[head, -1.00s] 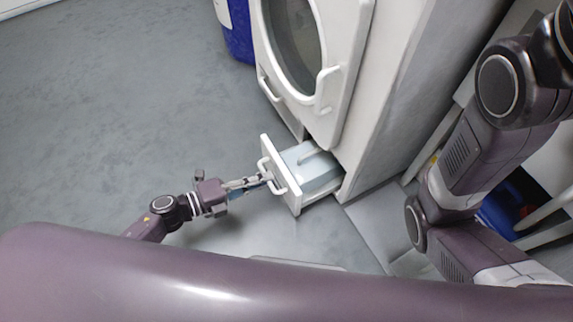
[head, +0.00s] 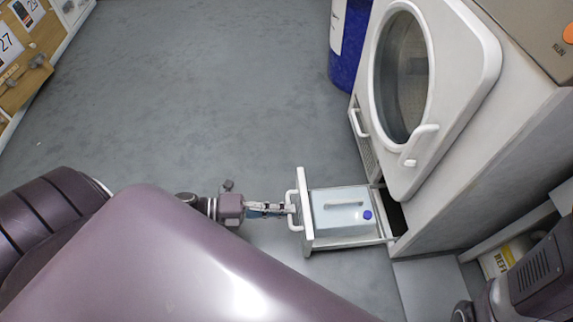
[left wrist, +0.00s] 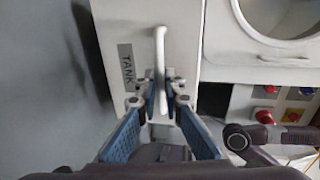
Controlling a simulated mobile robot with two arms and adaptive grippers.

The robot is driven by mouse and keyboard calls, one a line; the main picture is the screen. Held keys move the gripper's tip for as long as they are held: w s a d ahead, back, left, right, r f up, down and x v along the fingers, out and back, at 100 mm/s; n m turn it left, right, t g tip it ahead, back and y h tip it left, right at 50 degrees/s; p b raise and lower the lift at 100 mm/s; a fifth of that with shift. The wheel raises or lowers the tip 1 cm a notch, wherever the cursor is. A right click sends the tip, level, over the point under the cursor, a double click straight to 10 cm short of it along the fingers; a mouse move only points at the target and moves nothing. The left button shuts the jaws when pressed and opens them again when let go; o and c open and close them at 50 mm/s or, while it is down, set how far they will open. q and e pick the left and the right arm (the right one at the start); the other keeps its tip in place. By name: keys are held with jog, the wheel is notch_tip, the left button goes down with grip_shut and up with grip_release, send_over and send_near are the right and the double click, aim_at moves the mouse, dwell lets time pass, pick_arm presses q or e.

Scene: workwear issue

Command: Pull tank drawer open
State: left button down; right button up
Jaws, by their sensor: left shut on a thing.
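The tank drawer (head: 307,238) stands pulled out from the base of the white machine, and a pale blue tank (head: 338,220) with a dark blue cap sits in it. My left gripper (head: 288,208) is shut on the drawer's white handle (head: 299,205). In the left wrist view the gripper (left wrist: 160,92) has its fingers on both sides of the handle (left wrist: 160,55), beside the label "TANK" (left wrist: 127,66). The right gripper is not in view; part of my right arm shows at lower right.
The white machine (head: 460,160) with its round door (head: 404,75) stands at right. A blue drum (head: 350,50) is behind it. A board with papers (head: 25,45) is at upper left. The grey floor in front of the drawer is clear.

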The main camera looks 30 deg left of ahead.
pick_arm(q)
jog(key=shift+s+a+f, duration=0.1)
jog(key=shift+s+a, duration=0.05)
jog(key=shift+a, duration=0.05)
jog(key=c, duration=2.1)
grip_release()
jog(key=shift+a, duration=0.1)
jog(key=v, duration=1.2)
